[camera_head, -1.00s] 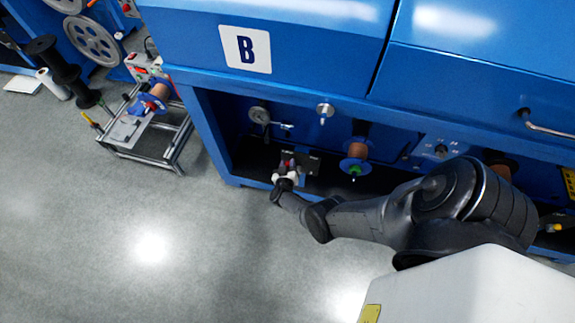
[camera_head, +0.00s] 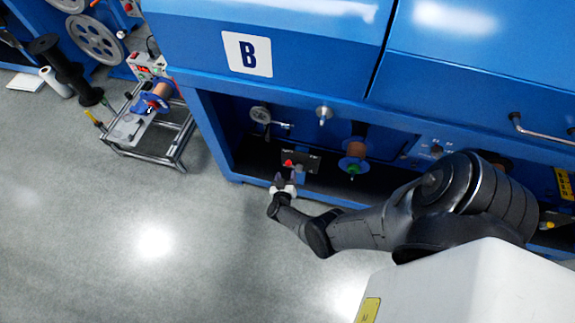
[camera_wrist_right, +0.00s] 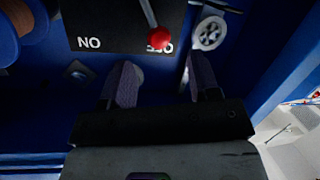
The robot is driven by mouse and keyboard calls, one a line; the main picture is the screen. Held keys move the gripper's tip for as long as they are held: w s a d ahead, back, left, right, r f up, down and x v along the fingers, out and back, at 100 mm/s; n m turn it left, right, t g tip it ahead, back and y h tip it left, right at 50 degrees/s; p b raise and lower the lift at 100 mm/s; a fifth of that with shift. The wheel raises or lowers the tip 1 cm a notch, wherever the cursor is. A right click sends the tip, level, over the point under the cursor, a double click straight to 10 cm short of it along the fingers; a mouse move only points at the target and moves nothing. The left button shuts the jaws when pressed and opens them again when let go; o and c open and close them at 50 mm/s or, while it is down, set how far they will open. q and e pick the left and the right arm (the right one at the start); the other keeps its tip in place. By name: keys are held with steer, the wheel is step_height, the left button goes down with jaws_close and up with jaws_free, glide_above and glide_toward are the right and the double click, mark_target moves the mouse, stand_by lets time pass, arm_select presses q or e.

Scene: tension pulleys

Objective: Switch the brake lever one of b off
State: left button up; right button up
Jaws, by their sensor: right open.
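The brake lever has a red ball knob (camera_head: 288,163) and sits on a dark plate (camera_head: 304,158) low in the open bay of the blue machine marked B. In the right wrist view the red knob (camera_wrist_right: 159,39) lies over the OFF lettering and partly covers it. The ON lettering (camera_wrist_right: 89,43), upside down there, is clear. My right gripper (camera_head: 286,178) is just in front of the plate. In the right wrist view its two fingers (camera_wrist_right: 160,80) are apart and empty, with the knob beyond their tips, not touching. My left gripper is not in view.
The machine's B label (camera_head: 247,54) is above the bay. A spool (camera_head: 354,158) hangs right of the plate, and a gauge wheel (camera_head: 260,115) is at upper left. A metal-framed cart (camera_head: 150,155) stands left. The grey floor in front is free.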

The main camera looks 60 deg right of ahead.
steer(key=p+v, duration=0.2)
steer(key=v, duration=0.4)
steer(key=shift+s+a, duration=0.15)
steer(key=shift+a, duration=0.2)
steer(key=shift+r, duration=0.1)
